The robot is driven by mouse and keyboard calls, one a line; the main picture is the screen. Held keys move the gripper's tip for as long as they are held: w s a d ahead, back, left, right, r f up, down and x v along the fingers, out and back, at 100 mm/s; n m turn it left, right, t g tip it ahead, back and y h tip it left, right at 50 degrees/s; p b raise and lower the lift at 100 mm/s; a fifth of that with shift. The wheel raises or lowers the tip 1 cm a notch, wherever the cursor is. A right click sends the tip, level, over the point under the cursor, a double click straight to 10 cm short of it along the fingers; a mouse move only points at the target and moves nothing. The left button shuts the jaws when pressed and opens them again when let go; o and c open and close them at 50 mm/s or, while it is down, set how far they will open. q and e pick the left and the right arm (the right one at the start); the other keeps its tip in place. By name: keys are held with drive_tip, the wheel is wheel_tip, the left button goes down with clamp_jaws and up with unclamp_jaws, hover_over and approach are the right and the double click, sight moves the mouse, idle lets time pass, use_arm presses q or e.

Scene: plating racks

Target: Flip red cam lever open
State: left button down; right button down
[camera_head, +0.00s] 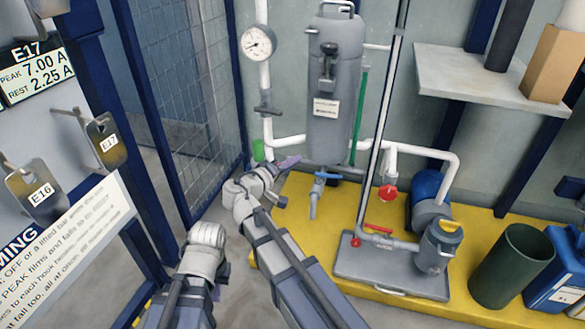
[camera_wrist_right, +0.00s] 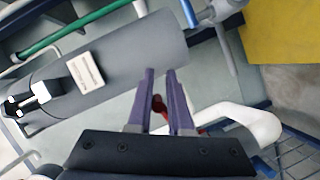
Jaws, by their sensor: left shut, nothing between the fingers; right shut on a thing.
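A red lever (camera_wrist_right: 158,104) shows between the purple fingers of my right gripper (camera_wrist_right: 160,73) in the right wrist view. The fingers are a little apart and shut on it, beside a white pipe elbow (camera_wrist_right: 258,122). In the head view my right gripper (camera_head: 290,163) is at the piping below the grey cylindrical housing (camera_head: 334,85); the held lever is hidden there. My left gripper (camera_head: 221,276) is low at the left, mostly hidden by its arm, shut and empty, away from the piping.
A blue-handled valve (camera_head: 318,180) is just right of my right gripper. A red round handle (camera_head: 388,193) and a red bar handle (camera_head: 378,227) are further right. A mesh fence (camera_head: 190,90) stands left. A dark green bin (camera_head: 511,266) stands on the yellow floor.

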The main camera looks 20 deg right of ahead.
drive_tip(key=shift+w+a+r+n+h, duration=0.15)
drive_tip(key=shift+r+n+h, duration=0.15)
drive_tip(key=shift+r+n, duration=0.15)
drive_tip(key=c, duration=0.9)
unclamp_jaws()
